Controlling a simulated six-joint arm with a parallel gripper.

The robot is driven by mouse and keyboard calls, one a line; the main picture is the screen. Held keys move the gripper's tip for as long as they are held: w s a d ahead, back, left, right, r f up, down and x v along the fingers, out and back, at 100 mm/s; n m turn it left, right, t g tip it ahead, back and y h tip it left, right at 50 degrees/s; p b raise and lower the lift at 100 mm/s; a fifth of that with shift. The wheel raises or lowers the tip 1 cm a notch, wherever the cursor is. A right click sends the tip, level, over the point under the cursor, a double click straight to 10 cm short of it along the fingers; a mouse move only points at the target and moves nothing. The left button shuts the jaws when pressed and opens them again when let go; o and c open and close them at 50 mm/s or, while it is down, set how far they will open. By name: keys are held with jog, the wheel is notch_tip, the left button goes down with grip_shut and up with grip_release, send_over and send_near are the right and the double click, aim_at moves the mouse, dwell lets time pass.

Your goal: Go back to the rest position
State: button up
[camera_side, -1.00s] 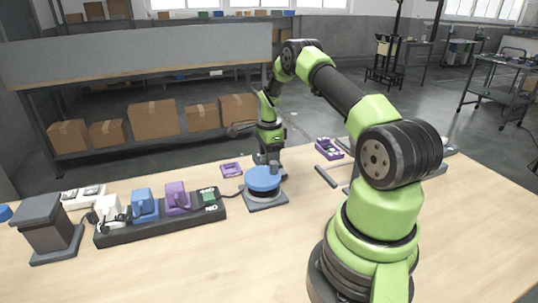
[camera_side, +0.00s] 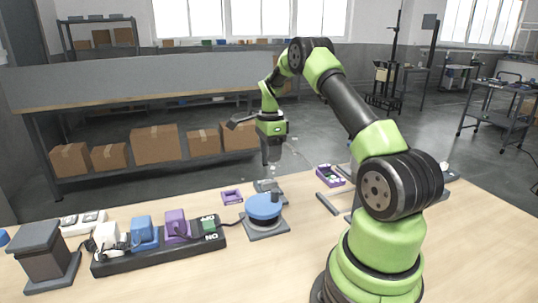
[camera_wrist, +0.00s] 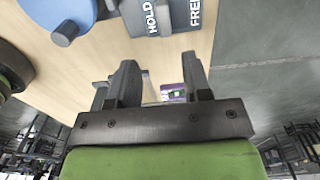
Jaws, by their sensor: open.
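My gripper (camera_side: 271,163) hangs above the table, a little above and behind the round blue knob (camera_side: 263,206) on its grey square base. In the wrist view my gripper (camera_wrist: 160,82) has its two dark fingers apart with nothing held between them. The blue knob also shows at the top left of the wrist view (camera_wrist: 60,12), clear of the fingers. A dark plate marked HOLD and FREE (camera_wrist: 165,14) lies at the top of that view.
A black power strip (camera_side: 160,251) with white, blue and purple plugs and a grey block (camera_side: 42,250) stand at left. Purple trays (camera_side: 330,176) lie behind. A shelf with cardboard boxes (camera_side: 155,144) stands beyond the table. The front of the table is clear.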

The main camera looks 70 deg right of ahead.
jog(key=a+r+n+t, duration=0.3)
jog(key=a+r+n, duration=0.7)
jog(key=a+r, duration=0.65)
jog(key=s+a+r+n+t+y, duration=0.2)
jog(key=s+a+n+t, duration=0.2)
jog(key=s+a+n, duration=0.9)
jog(key=shift+s+a+r, duration=0.25)
jog(key=shift+s+a, duration=0.45)
jog(key=shift+s, duration=0.4)
